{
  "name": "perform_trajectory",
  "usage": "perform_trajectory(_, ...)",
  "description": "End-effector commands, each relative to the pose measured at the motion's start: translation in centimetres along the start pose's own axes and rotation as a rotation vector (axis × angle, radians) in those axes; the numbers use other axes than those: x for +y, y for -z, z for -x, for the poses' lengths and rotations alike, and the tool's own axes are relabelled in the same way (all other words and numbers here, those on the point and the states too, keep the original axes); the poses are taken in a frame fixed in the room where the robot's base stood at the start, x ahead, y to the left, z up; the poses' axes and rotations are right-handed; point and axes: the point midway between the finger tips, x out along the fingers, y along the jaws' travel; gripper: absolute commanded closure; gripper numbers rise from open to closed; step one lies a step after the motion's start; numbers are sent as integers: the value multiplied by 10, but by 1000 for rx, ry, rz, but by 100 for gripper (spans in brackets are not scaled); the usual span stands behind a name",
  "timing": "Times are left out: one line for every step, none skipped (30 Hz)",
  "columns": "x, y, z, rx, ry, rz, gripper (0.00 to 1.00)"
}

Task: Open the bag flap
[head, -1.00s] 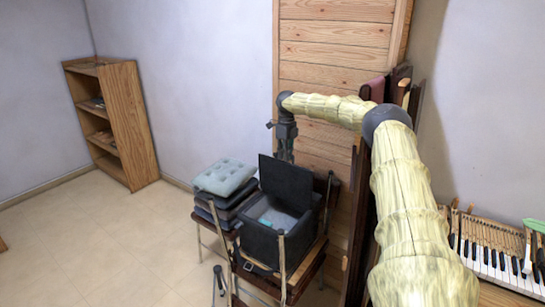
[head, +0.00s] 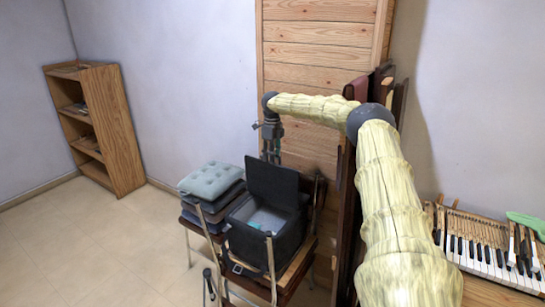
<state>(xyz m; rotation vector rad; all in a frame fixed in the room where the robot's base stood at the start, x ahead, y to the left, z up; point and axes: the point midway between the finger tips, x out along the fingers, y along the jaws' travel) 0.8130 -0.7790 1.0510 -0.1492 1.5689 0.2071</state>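A dark bag (head: 262,240) rests on a wooden chair, a little right of the middle bottom in the head view. Its flap (head: 272,184) stands up, open, at the back side of the bag. The bag's inside shows light grey, with a small teal thing (head: 254,225) in it. My gripper (head: 270,158) hangs pointing down behind the upper edge of the flap. Its fingertips are partly hidden by the flap, so I cannot tell whether it is open or shut, or whether it touches the flap.
Several stacked cushions (head: 210,180) sit left of the bag on a chair. A wooden shelf (head: 100,125) stands at the far left. Piano keys (head: 490,255) lie at the right. A wood panel (head: 318,80) rises behind my arm. The floor at left is clear.

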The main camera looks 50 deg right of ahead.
Motion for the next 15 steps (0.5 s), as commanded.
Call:
perform_trajectory(0,0,5,-1,1,0,68)
perform_trajectory(0,0,9,-2,1,0,68)
perform_trajectory(1,-1,14,-3,2,0,68)
perform_trajectory(1,-1,19,-4,2,0,68)
perform_trajectory(1,-1,24,-4,2,-1,68)
perform_trajectory(1,-1,31,-3,2,-1,68)
perform_trajectory(2,-1,37,-3,2,-1,68)
perform_trajectory(2,-1,43,-4,3,-1,68)
perform_trajectory(2,-1,51,-4,3,-1,68)
perform_trajectory(2,-1,57,-3,3,-1,68)
perform_trajectory(3,-1,63,-3,4,-1,68)
perform_trajectory(3,-1,71,-3,5,-1,68)
perform_trajectory(3,-2,76,-3,5,-1,68)
perform_trajectory(4,-1,81,-2,5,-1,68)
perform_trajectory(4,-1,88,-1,6,-1,68)
